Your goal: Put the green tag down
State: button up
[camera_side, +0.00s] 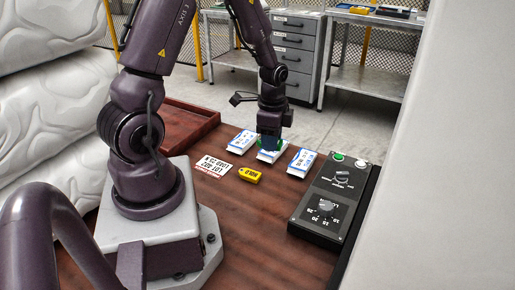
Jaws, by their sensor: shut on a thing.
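My gripper (270,146) points down over the middle one of three white-and-blue packs (270,157). It is shut on the green tag (258,144), of which only small green edges show beside the fingers. The tag is right at the top of that pack; I cannot tell whether it touches it. The rest of the tag is hidden by the gripper.
A yellow tag (251,175) and a white printed card (213,167) lie in front. Other packs stand left (241,141) and right (301,161). A black control box (330,205) is at right, a red-brown tray (190,118) behind left. The front table (255,235) is clear.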

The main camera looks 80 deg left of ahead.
jog(key=s+a+r+n, duration=0.4)
jog(key=s+a+n, duration=0.25)
jog(key=s, duration=0.45)
send_over(245, 138)
jog(key=f, duration=0.8)
jog(key=shift+s+d+f, duration=0.2)
jog(key=shift+f, duration=0.15)
jog(key=shift+w+a+f, duration=0.1)
jog(key=shift+a+f, duration=0.05)
jog(key=shift+f, duration=0.1)
jog(key=shift+w+a+f, duration=0.1)
jog(key=shift+a+f, duration=0.05)
jog(key=shift+f, duration=1.5)
